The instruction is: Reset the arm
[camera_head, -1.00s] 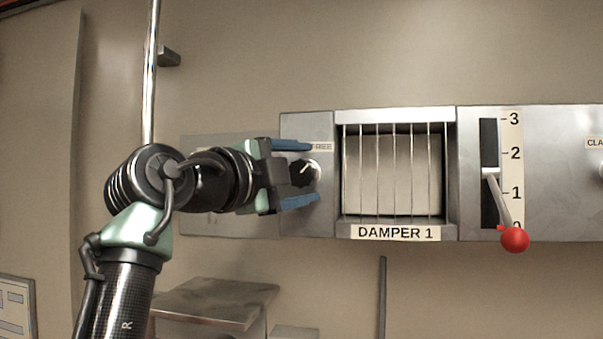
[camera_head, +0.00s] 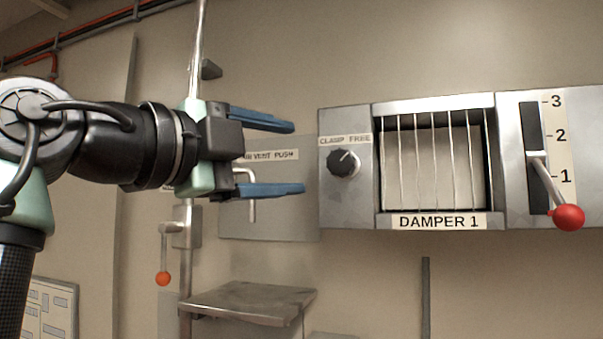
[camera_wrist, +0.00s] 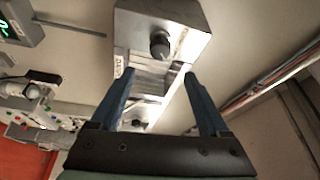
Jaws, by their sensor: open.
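My gripper (camera_head: 298,158) is open and empty in the head view, with its two blue fingers pointing right. It is left of the black clamp knob (camera_head: 344,162) and apart from it. The knob sits under a label reading CLAMP FREE on the grey DAMPER 1 panel (camera_head: 346,208). In the wrist view the blue fingers (camera_wrist: 158,92) are spread apart, with a dark knob (camera_wrist: 160,45) on a metal box beyond them.
A lever with a red ball (camera_head: 568,217) stands out from the numbered slot at right. A metal shelf (camera_head: 250,300) juts out below my gripper. A vertical pipe and a hanging orange-ended handle (camera_head: 163,278) are at left. A vent plate (camera_head: 285,215) is behind the gripper.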

